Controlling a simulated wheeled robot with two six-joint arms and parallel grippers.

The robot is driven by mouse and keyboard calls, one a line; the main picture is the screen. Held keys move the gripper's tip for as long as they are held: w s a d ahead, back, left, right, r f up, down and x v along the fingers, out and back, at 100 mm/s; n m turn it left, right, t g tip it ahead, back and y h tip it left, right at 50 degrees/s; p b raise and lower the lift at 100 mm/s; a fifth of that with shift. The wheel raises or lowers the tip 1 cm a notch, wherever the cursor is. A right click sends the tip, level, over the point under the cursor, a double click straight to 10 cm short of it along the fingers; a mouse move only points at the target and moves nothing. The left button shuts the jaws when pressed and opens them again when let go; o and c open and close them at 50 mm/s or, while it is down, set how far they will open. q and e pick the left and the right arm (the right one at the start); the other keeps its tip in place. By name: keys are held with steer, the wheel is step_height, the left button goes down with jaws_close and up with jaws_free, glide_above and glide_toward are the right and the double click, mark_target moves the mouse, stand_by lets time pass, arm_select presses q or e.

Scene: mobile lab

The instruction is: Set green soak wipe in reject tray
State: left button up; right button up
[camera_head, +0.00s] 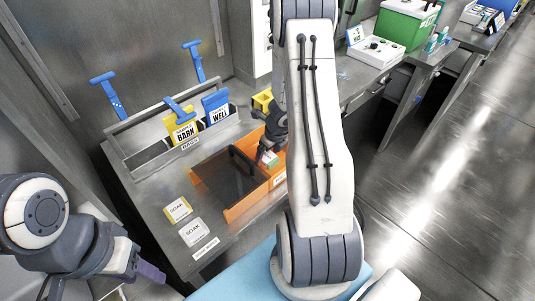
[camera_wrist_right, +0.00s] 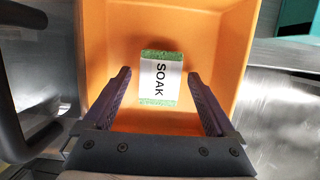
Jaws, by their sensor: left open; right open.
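The green soak wipe (camera_wrist_right: 160,78) is a small packet with green ends and a white "SOAK" label. It lies on the floor of the orange tray (camera_wrist_right: 222,40), and a bit of it shows in the head view (camera_head: 271,159). My right gripper (camera_wrist_right: 160,85) is open above it, with one finger on either side and a gap to each. In the head view my right gripper (camera_head: 267,146) reaches down into the tray's right part. My left gripper (camera_head: 150,272) is open and empty at the lower left. No reject label is readable on the tray.
A dark panel with a black handle (camera_head: 242,161) covers the tray's left part. Yellow (camera_head: 178,209) and white (camera_head: 192,232) soak packets lie on the bench in front. My right arm hides the bench's right side.

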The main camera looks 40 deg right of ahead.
mark_target(274, 162)
steer(key=p+v, duration=0.7)
steer(key=v, duration=0.5)
steer(key=a+r+n+y, duration=0.1)
steer(key=a+r+n, duration=0.4)
steer(key=a+n, duration=0.5)
steer(key=a+r+n+y, duration=0.2)
steer(key=a+r+n, duration=0.4)
steer(key=a, duration=0.7)
steer(key=s+a+r+n+g, duration=0.1)
steer(key=s+a+r+n, duration=0.1)
steer(key=s+n, duration=0.4)
steer(key=s+a+r+n+g+h, duration=0.1)
steer(key=s+a+n, duration=0.4)
steer(key=n, duration=0.6)
steer(key=s+a+r+n+g+h, duration=0.1)
steer(key=s+a+r+n, duration=0.2)
steer(key=s+n, duration=0.5)
steer(key=shift+a+n, duration=0.3)
steer(key=shift+n, duration=0.5)
steer(key=shift+r, duration=0.1)
steer(key=shift+c, duration=0.3)
